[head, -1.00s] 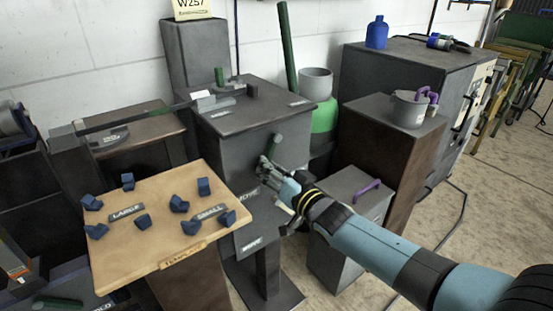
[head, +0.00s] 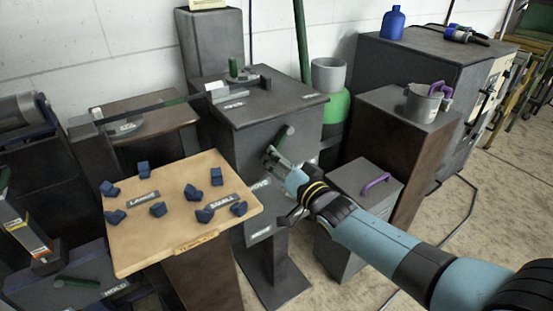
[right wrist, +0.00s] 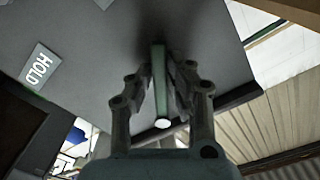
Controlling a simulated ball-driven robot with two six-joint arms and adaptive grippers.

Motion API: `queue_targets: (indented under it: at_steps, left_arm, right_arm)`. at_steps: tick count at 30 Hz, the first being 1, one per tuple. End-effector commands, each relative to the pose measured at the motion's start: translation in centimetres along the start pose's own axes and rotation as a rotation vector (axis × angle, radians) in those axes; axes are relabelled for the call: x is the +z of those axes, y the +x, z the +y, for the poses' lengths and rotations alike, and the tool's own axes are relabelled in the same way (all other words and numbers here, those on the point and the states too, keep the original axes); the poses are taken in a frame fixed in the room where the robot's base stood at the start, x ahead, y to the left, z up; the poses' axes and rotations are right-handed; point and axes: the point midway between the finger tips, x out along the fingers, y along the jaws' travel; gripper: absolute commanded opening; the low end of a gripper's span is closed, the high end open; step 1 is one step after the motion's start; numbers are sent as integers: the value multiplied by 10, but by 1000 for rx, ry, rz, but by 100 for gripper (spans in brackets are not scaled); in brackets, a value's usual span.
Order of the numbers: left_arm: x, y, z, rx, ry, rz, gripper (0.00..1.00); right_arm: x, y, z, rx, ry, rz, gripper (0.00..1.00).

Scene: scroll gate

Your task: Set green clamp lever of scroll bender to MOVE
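The scroll bender (head: 250,118) is the dark grey box-shaped machine in the middle of the head view. A green lever (head: 285,134) sticks out from its front. My right gripper (head: 272,158) is at this front face, just below the lever in the head view. In the right wrist view the green lever (right wrist: 159,75) lies between the two fingers of my right gripper (right wrist: 158,90). The fingers are open, with a gap visible on each side of the lever. A HOLD label (right wrist: 40,66) shows at left there. A MOVE label (head: 260,234) shows low in the head view. My left gripper is out of view.
A wooden board (head: 135,258) with several blue pieces stands at front left. A grey box with a purple handle (head: 375,182) stands right of the bender, below my right arm. A pot (head: 420,105) stands on a brown cabinet behind. Another green handle (head: 76,282) lies at lower left.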

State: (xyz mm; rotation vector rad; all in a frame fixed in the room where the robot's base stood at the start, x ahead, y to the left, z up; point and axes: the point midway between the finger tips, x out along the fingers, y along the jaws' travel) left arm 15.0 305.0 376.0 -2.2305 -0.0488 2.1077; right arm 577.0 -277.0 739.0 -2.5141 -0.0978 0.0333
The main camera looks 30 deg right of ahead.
Motion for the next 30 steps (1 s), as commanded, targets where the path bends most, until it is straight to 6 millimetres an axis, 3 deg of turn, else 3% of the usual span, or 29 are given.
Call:
queue_targets:
  at_steps: [1,5,16,30]
  left_arm:
    - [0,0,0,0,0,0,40]
    - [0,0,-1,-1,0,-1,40]
    - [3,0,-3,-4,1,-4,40]
    - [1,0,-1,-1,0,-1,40]
  right_arm:
    - [0,0,-1,-1,5,1,21]
    - [0,0,0,-1,3,1,38]
    - [1,-8,0,0,0,0,38]
    - [1,-102,0,0,1,-1,38]
